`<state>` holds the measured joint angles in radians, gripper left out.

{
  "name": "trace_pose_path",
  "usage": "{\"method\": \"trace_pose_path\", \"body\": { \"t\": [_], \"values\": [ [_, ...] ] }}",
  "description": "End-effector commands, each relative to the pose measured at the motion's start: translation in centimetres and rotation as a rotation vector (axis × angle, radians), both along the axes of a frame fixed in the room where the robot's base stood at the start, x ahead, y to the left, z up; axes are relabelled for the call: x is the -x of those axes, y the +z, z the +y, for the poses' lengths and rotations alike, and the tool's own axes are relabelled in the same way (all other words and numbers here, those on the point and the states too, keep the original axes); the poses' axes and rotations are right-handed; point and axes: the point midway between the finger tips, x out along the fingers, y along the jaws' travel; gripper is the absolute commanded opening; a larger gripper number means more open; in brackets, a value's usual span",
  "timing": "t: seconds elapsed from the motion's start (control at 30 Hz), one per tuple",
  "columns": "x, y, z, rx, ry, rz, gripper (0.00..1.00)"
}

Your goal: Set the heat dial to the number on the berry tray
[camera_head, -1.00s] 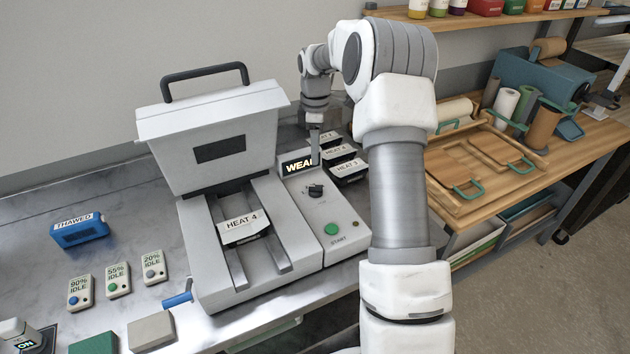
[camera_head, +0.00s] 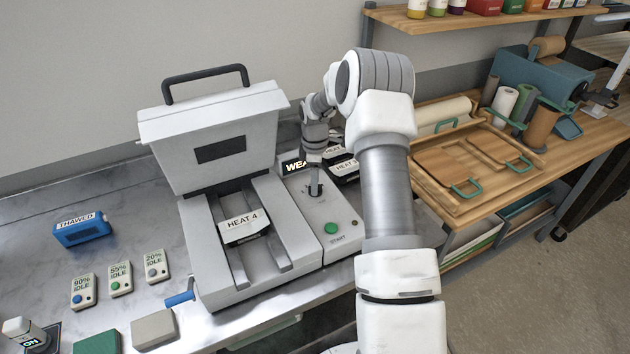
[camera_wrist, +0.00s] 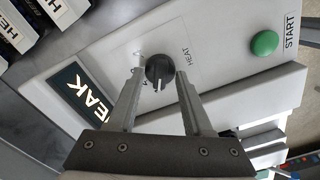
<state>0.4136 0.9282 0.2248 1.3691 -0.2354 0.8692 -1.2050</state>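The heat dial (camera_wrist: 160,70) is a small dark round knob with a white pointer mark on the machine's grey control panel (camera_wrist: 215,65). In the wrist view my gripper (camera_wrist: 156,75) is open, with one finger on each side of the dial. I cannot tell whether the fingers touch it. A tray labelled HEAT 4 (camera_head: 240,228) sits in the open machine (camera_head: 215,125). Its contents are not clear to me. The display (camera_head: 293,165) reads WEAK, partly hidden in the head view.
A green START button (camera_head: 330,228) is just in front of the dial. More HEAT-labelled trays (camera_head: 345,167) stand behind the panel. Wooden trays (camera_head: 455,170) are at right.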

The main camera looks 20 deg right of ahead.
Motion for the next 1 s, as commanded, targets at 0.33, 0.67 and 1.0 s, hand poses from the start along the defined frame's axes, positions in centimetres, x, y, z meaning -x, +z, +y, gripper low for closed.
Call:
{"method": "trace_pose_path", "body": {
  "t": [0.33,0.67,1.0],
  "values": [
    [-0.02,0.05,-0.01,0.0,0.0,0.0,0.0],
    [-0.04,0.01,0.0,0.0,-0.015,-0.001,0.0],
    [-0.05,-0.22,0.02,0.002,-0.183,0.0,0.0]
  ]
}}
